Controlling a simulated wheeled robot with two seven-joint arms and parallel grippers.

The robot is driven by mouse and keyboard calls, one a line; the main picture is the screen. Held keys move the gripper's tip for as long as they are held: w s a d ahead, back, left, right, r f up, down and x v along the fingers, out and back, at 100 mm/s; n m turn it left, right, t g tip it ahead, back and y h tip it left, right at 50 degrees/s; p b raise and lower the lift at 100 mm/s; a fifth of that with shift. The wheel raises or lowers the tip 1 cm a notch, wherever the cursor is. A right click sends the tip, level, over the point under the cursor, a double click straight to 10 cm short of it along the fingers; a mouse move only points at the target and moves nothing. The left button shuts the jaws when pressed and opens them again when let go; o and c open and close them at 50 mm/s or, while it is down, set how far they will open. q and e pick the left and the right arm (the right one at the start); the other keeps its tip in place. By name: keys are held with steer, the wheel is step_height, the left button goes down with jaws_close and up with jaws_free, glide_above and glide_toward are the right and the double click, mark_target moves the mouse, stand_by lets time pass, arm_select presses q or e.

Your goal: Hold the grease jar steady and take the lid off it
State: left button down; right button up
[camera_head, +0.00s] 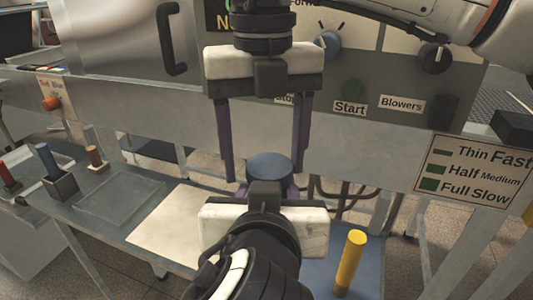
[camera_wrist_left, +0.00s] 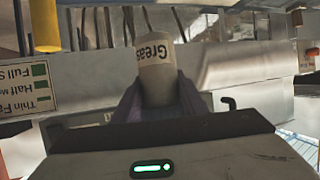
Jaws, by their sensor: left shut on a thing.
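The grease jar's blue-grey round lid (camera_head: 269,166) shows in the middle of the head view; the left gripper hides most of the jar's body there. In the left wrist view the pale jar (camera_wrist_left: 156,72) appears upside down, with part of its "Grease" label readable. My left gripper (camera_head: 267,190) reaches in from below and is shut on the jar, its purple fingers on either side. My right gripper (camera_head: 263,181) points down from above, its two purple fingers wide apart on either side of the lid, with visible gaps. It is open and holds nothing.
A machine panel with Start (camera_head: 350,107) and Blowers (camera_head: 402,104) labels stands behind. A yellow post (camera_head: 350,262) stands to the lower right. A blue-handled item (camera_head: 46,160) and an orange peg (camera_head: 96,158) stand on the left bench. A pale sheet (camera_head: 165,232) lies on the bench.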

steer(key=shift+o, duration=1.2)
steer(key=shift+s+a, duration=0.15)
steer(key=shift+a, duration=0.1)
steer(key=shift+d, duration=0.2)
step_height(320, 180, up, 4)
steer(key=shift+r, duration=0.25)
steer(key=shift+c, duration=0.3)
steer(key=r+m, duration=0.1)
steer(key=m, duration=0.1)
steer(key=r+m, duration=0.1)
steer(key=shift+d+m, duration=0.2)
steer(key=shift+m, duration=0.2)
steer(key=shift+d+r+m, duration=0.1)
steer(key=shift+r+m, duration=0.5)
steer(key=shift+m, duration=0.8)
step_height(320, 180, down, 8)
steer(key=shift+d+r, duration=0.1)
